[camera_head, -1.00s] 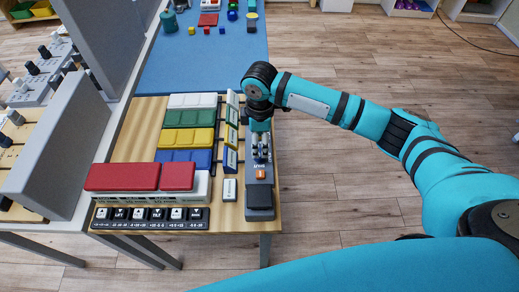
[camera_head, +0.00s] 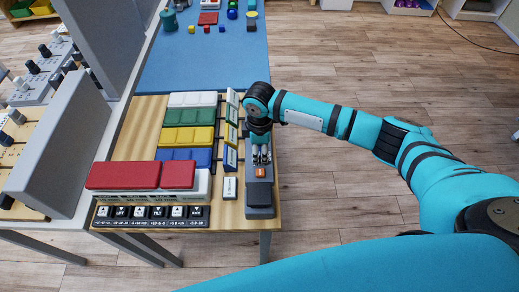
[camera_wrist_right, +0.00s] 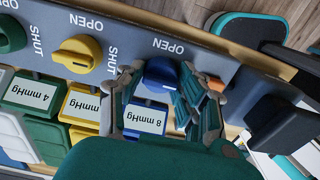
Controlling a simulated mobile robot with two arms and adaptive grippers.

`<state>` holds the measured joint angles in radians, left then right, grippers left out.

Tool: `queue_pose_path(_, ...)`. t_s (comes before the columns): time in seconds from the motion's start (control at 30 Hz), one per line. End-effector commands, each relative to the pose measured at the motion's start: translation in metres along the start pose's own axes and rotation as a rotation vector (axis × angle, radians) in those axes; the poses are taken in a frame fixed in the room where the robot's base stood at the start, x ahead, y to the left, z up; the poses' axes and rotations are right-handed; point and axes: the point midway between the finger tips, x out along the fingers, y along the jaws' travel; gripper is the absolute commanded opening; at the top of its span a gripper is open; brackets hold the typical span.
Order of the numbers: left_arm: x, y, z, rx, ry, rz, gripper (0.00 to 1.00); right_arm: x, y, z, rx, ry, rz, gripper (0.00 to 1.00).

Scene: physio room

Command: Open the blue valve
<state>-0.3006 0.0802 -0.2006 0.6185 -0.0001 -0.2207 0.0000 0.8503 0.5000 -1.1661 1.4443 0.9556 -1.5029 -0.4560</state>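The blue valve (camera_wrist_right: 160,74) is a small blue knob on a grey panel (camera_wrist_right: 215,62), near an OPEN label, in the right wrist view. My right gripper (camera_wrist_right: 157,78) has its fingers apart, one on each side of the blue valve. I cannot tell whether they touch it. In the head view my right gripper (camera_head: 261,157) points down over the grey strip (camera_head: 259,212), and it hides the blue valve there. A yellow valve (camera_wrist_right: 78,54) and a green valve (camera_wrist_right: 10,34) sit left of the blue one in the wrist view. My left gripper is not in view.
A blue 8 mmHg label block (camera_wrist_right: 146,118) stands beside the blue valve. An orange button (camera_head: 260,174) and a dark block are on the near end of the strip. Coloured pads, with red ones (camera_head: 123,175) nearest, lie to the left. Open floor is at right.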

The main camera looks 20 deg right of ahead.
Motion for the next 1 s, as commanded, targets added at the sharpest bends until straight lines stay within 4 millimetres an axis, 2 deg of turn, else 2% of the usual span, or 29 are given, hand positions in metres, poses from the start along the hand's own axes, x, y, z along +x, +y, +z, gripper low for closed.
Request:
queue_pose_path(0.03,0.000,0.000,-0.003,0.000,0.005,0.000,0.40,0.000,0.000,0.000,0.000,0.000,-0.001,0.17)
queue_pose_path(0.13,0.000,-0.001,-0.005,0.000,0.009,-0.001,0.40,0.000,0.000,0.000,0.000,0.000,-0.001,0.04)
queue_pose_path(0.17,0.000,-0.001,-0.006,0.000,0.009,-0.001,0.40,0.000,0.000,0.000,0.000,0.000,-0.001,0.03)
queue_pose_path(0.57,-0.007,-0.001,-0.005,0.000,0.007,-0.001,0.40,-0.002,0.000,0.000,-0.094,0.000,-0.002,0.03)
queue_pose_path(1.0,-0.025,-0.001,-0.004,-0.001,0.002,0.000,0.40,-0.002,0.000,-0.001,-0.468,0.002,-0.002,0.03)
